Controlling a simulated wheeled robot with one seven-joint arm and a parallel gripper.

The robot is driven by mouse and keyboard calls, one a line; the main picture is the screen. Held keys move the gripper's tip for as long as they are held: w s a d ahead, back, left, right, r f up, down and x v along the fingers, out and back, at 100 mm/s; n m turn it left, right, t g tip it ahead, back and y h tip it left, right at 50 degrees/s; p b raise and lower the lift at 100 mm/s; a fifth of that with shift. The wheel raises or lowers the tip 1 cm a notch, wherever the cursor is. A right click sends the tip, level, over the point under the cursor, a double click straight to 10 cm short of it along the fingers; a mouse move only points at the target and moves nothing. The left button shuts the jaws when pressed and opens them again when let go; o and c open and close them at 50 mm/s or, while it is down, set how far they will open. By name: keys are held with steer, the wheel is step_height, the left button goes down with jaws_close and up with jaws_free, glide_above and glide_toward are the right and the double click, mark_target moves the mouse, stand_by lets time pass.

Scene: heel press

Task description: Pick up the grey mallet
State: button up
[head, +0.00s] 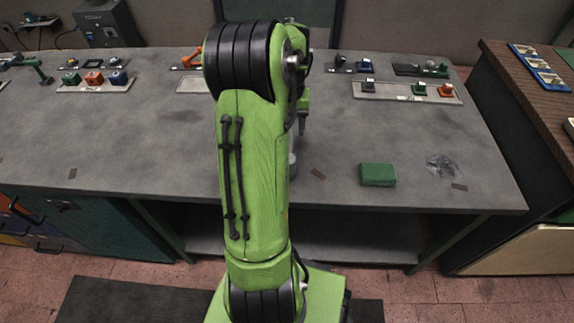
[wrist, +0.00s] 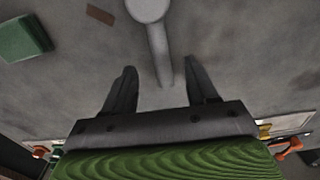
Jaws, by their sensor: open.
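The grey mallet (wrist: 157,50) lies on the grey bench in the wrist view, its round head at the top edge and its handle running down toward my gripper. My gripper (wrist: 161,84) is open, with one dark finger on each side of the handle's end. Nothing is held. How high the fingers are above the handle is hard to tell. In the head view my arm hides most of the mallet; a pale grey part of it (head: 293,163) shows just right of the arm, below my gripper (head: 303,127).
A green block (head: 377,174) lies on the bench (head: 130,140) to the right, beside a dark stain. Trays with small coloured parts, such as the right one (head: 393,91), line the back. A brown-topped side table (head: 520,95) stands at right. The left front of the bench is clear.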

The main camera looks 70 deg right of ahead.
steer(key=f, duration=0.3)
steer(key=shift+a+f+b, duration=0.15)
steer(key=shift+a+b, duration=0.1)
steer(key=shift+b, duration=0.1)
step_height(320, 180, down, 6)
steer(key=shift+s+r+b, duration=0.1)
steer(key=shift+r+b, duration=0.05)
steer(key=shift+b, duration=1)
steer(key=shift+r, duration=0.1)
steer(key=shift+d+r, duration=0.1)
jaws_close()
